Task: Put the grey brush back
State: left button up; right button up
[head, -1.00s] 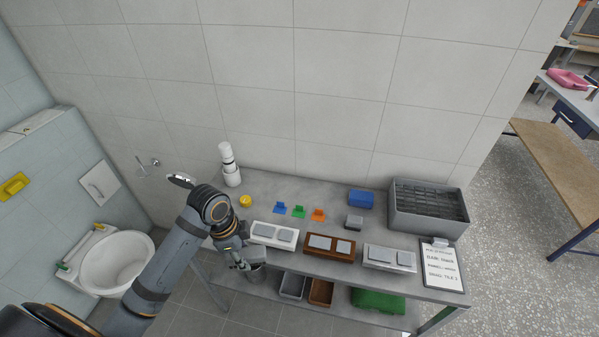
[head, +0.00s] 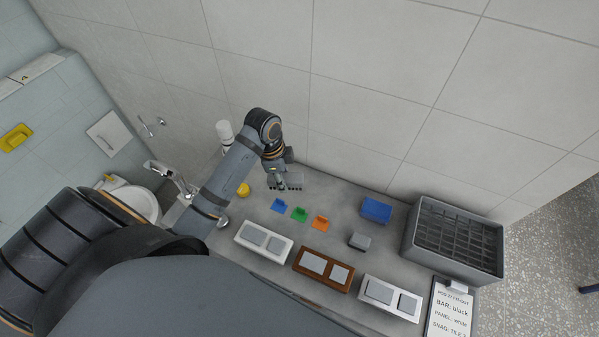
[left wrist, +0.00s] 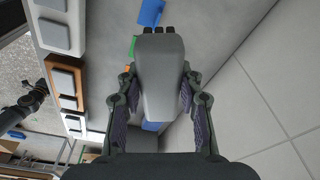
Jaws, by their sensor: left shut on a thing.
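The grey brush (left wrist: 163,80) fills the middle of the left wrist view, a smooth grey body with short black bristles at its far end. My left gripper (left wrist: 160,105) is shut on it, one finger along each side. In the head view the left gripper (head: 280,180) holds the brush (head: 294,179) over the back left of the grey counter (head: 330,200), bristles downward. I cannot tell whether the bristles touch the counter. A rounded grey thing (head: 223,221), perhaps a cup, shows partly at the counter's left front.
Blue (head: 278,205), green (head: 299,214) and orange (head: 320,222) clips lie mid-counter. White (head: 263,241), brown (head: 323,269) and another white panel (head: 390,298) line the front. A grey crate (head: 408,238) stands right. A white bottle (head: 225,132) and yellow roll (head: 243,190) are left.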

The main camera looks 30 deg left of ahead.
pick_arm(q)
jog(key=w+f, duration=0.2)
jog(key=w, duration=0.1)
jog(key=w+f, duration=0.2)
jog(key=w, duration=0.1)
jog(key=w+f+p, duration=0.1)
jog(key=w+f, duration=0.1)
jog(key=w, duration=0.1)
jog(key=shift+f, duration=0.1)
jog(key=shift+w+a+f, duration=0.1)
jog(key=shift+w+f, duration=0.45)
jog(key=shift+f, duration=0.3)
notch_tip(320, 180, down, 3)
jog(key=shift+r, duration=0.15)
jog(key=shift+f, duration=0.45)
jog(key=o, duration=1.1)
pick_arm(e)
jog(key=shift+t, duration=0.3)
jog(key=w, duration=0.1)
jog(key=w+r, duration=0.1)
jog(key=w, duration=0.2)
jog(key=shift+a+r, duration=0.1)
jog(key=shift+r, duration=0.25)
